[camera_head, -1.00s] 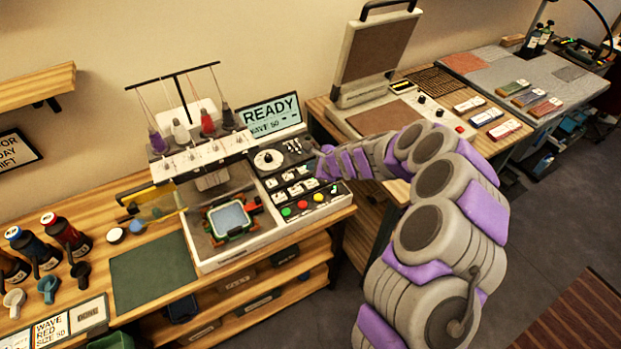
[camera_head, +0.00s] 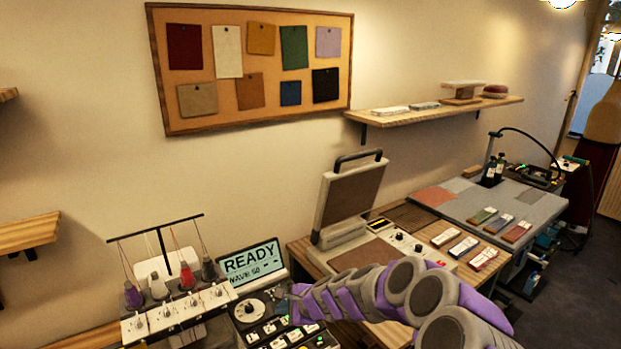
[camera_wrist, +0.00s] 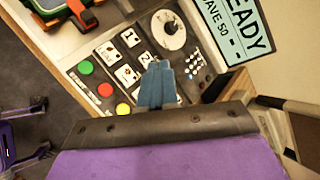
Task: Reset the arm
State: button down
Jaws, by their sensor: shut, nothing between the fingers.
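My arm reaches in from the lower right in the head view, and its end, my gripper (camera_head: 300,304), is over the right side of the embroidery machine's control panel (camera_head: 262,330). In the wrist view my gripper (camera_wrist: 158,70) shows as two blue-grey fingers pressed together with nothing between them. They are in front of the panel's numbered buttons (camera_wrist: 127,75), hiding some of them. I cannot tell whether the fingertips touch the panel. The machine's screen (camera_head: 250,262) reads "READY" and "WAVE 50"; it also shows in the wrist view (camera_wrist: 235,30).
A heat press (camera_head: 350,200) with its lid raised stands on the bench right of the machine. Thread spools (camera_head: 187,276) stand on the machine's left. A grey worktable (camera_head: 500,205) lies further right. A corkboard (camera_head: 255,65) and shelf (camera_head: 440,115) are on the wall.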

jog(key=s+d+r+n+g, duration=0.1)
jog(key=s+r+n+g, duration=0.1)
jog(key=s+r+n, duration=0.6)
jog(key=s+d+r+n+g, duration=0.15)
jog(key=s+r, duration=0.25)
jog(key=s, duration=0.8)
jog(key=s+d+n+g+h, duration=0.2)
jog(key=s+d+h, duration=0.2)
jog(key=s+d, duration=0.5)
jog(key=s+d+n+g+h, duration=0.2)
jog(key=s+d, duration=0.8)
jog(key=s, duration=0.6)
jog(key=shift+s+n+h, duration=0.35)
jog(key=shift+n+h, duration=0.4)
jog(key=shift+h, duration=0.15)
jog(key=shift+a+f, duration=0.1)
